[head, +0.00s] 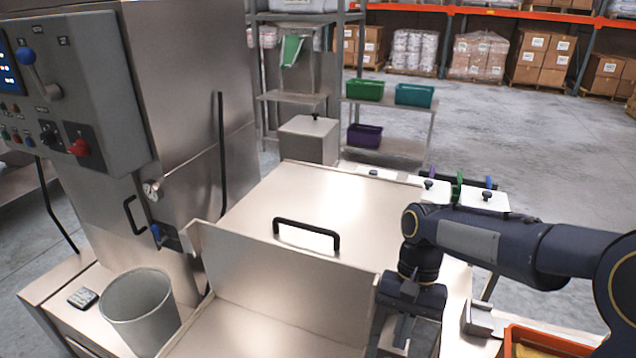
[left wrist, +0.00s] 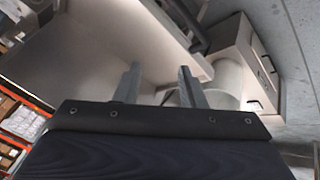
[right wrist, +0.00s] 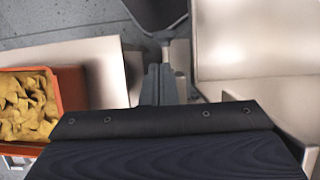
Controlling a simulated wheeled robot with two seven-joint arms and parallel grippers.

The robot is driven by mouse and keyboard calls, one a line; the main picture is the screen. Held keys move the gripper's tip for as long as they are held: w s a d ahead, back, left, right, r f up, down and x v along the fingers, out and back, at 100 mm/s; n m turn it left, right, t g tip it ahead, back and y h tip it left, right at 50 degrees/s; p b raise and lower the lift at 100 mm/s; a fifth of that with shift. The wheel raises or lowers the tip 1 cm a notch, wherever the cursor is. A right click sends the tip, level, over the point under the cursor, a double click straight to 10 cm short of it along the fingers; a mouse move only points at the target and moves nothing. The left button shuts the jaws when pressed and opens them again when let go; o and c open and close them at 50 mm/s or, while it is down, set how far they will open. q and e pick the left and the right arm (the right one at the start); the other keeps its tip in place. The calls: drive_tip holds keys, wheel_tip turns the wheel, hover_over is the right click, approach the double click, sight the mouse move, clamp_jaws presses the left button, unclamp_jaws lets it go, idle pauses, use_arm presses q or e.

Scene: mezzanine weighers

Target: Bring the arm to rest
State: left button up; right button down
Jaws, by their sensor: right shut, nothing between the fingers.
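My right arm reaches in from the right in the head view. Its right gripper (head: 396,340) points down beside the right end of the steel tray (head: 270,318). In the right wrist view the right gripper (right wrist: 158,84) has its fingers together with nothing between them. My left arm does not show in the head view. In the left wrist view the left gripper (left wrist: 158,84) has its two fingers well apart, with nothing seen between them.
An orange bin (head: 545,338) with yellow contents (right wrist: 26,106) stands right of the right gripper. A grey bucket (head: 140,305) stands at the lower left, near the control box (head: 85,75). A black-handled steel lid (head: 320,205) lies behind the tray. Open floor (head: 560,150) lies beyond.

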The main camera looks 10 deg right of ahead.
drive_tip(key=s+r+n+t, duration=0.1)
drive_tip(key=s+n+t, duration=0.1)
drive_tip(key=s+t, duration=0.2)
drive_tip(key=s+r+n+t+y, duration=0.1)
drive_tip(key=s+n+t, duration=0.1)
drive_tip(key=s+t, duration=0.3)
drive_tip(key=shift+s+a+r+n+t, duration=0.3)
drive_tip(key=shift+s+a+r, duration=0.15)
drive_tip(key=shift+s, duration=0.95)
